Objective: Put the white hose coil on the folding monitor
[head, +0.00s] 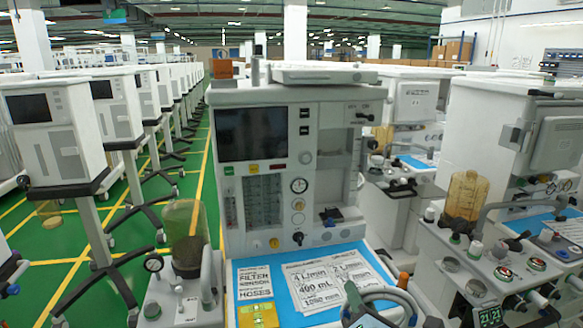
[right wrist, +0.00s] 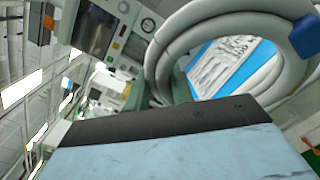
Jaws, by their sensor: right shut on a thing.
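The white hose coil (head: 388,294) shows at the bottom of the head view, low over the front of the middle cart. In the right wrist view the thick pale loops of the coil (right wrist: 172,48) fill the upper right, with a blue clip (right wrist: 305,36) on them. My right gripper (head: 354,300) is at the left side of the coil and shut on it; its fingertips are partly hidden. A flat pale panel, seemingly the folding monitor (head: 325,76), lies on top of the middle cart, well above and behind the coil. My left gripper is out of view.
The middle cart (head: 245,95) carries a dark screen, dials and a blue worktop mat (head: 285,270) with printed sheets. An orange box (head: 222,69) stands at its top left. A glass canister (head: 186,235) is at left. Another cart (head: 484,140) stands close at right.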

